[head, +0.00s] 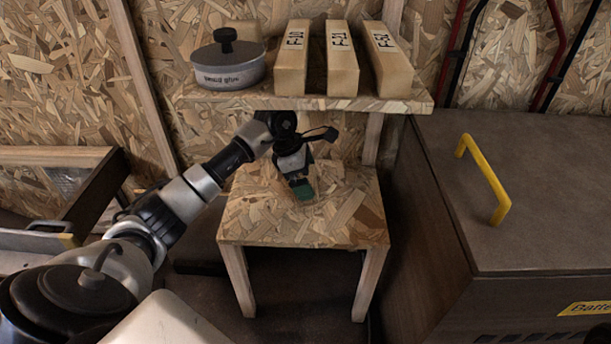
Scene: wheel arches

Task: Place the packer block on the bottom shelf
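A small dark green block (304,191), which I take to be the packer block, shows at the tip of my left gripper (299,178). The gripper points down over the bottom shelf (345,215), a chipboard board on wooden legs, and appears shut on the block. The block is low over the middle of the board; I cannot tell whether it touches. The gripper hides its upper part. My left arm reaches in from the lower left, under the top shelf. My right gripper is not in view.
The top shelf (235,104) overhangs the bottom shelf and holds a grey round tin (230,72) and three tan labelled blocks (341,62). A brown cabinet (540,190) with a yellow handle (484,178) stands close on the right. The bottom shelf's front and right are clear.

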